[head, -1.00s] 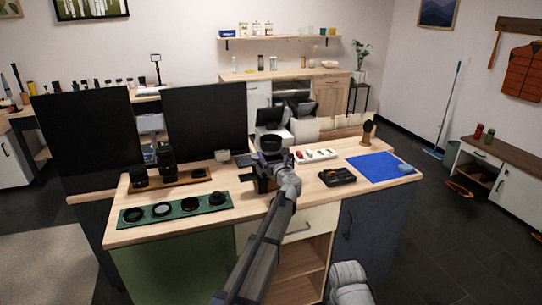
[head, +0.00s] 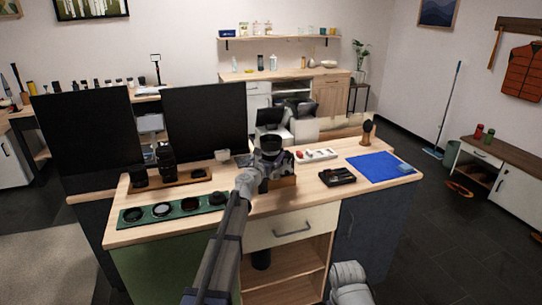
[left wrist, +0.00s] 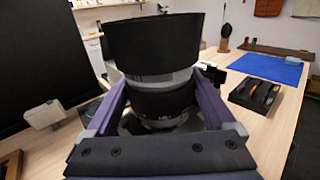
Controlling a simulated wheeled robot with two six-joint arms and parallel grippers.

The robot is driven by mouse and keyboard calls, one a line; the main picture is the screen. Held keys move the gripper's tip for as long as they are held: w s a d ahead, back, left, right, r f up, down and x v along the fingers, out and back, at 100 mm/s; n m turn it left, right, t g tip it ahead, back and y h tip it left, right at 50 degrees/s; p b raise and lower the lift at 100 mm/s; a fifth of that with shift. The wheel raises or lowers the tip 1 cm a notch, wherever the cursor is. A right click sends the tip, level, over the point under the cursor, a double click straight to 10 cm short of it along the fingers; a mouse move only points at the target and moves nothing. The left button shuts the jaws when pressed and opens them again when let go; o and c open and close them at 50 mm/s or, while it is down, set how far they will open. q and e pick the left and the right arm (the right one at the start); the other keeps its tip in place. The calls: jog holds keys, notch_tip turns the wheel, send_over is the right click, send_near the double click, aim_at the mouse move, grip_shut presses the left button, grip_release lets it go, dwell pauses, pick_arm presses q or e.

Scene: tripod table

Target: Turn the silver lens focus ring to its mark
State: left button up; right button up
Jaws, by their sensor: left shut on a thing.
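A dark camera lens (left wrist: 155,45) stands upright in the left wrist view, with a wide black hood on top. Its silver focus ring (left wrist: 160,79) is the pale band below the hood. My left gripper (left wrist: 163,85) is shut on the lens at this ring, one finger on each side. In the head view the lens (head: 268,145) points up from a camera on a wooden stand (head: 284,182), and my left gripper (head: 266,166) reaches it from the front left. The ring's mark cannot be made out.
A green mat (head: 180,208) with several round lens parts lies left on the table. Behind it a wooden tray (head: 187,181) holds lenses. A black case (head: 337,177) and blue cloth (head: 380,167) lie right. Dark panels (head: 205,122) stand at the back left.

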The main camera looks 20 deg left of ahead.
aim_at(267, 158)
pick_arm(q)
jog(key=shift+m+h, duration=0.5)
jog(key=shift+h, duration=0.3)
jog(key=o, duration=1.1)
jog(key=v, duration=0.8)
jog(key=shift+w, duration=0.1)
